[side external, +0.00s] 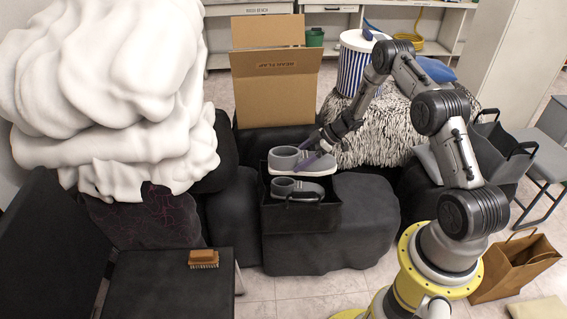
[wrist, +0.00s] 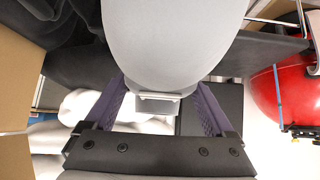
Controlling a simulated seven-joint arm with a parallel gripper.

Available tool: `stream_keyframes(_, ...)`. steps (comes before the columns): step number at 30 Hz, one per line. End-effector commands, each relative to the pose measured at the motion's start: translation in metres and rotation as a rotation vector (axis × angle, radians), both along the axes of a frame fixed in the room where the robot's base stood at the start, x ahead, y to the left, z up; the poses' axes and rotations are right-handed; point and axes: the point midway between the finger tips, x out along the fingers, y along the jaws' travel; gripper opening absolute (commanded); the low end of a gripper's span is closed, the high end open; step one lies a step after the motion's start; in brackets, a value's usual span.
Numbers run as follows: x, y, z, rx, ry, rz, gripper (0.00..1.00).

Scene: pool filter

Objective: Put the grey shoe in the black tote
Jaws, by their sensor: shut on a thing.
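The grey shoe (side external: 301,159) with a pale sole is in the side external view, just above the back part of the black tote (side external: 301,219). My gripper (side external: 318,150) has purple fingers and is shut on this shoe. In the wrist view the shoe (wrist: 175,40) fills the upper middle, between the two fingers (wrist: 160,97). A second grey shoe-like thing (side external: 296,190) shows lower, at the tote's opening. The tote's inside is mostly hidden, and I cannot tell whether the held shoe touches the tote.
An open cardboard box (side external: 275,90) stands behind the tote. A striped bin (side external: 354,70) and a shaggy grey throw (side external: 375,130) are behind right. A large white heap (side external: 110,95) is at left. A brush (side external: 204,259) lies on a dark table. A paper bag (side external: 515,266) stands front right.

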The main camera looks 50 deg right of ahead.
Motion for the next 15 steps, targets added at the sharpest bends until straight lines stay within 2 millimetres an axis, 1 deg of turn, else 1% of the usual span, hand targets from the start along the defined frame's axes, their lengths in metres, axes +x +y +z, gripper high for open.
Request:
stream_keyframes(1,-0.001,0.004,-0.012,0.005,0.006,0.006,0.10)
stream_keyframes(6,0.000,0.004,-0.033,0.003,0.004,0.005,0.10)
stream_keyframes(15,0.000,0.004,-0.050,0.002,0.004,0.004,0.10)
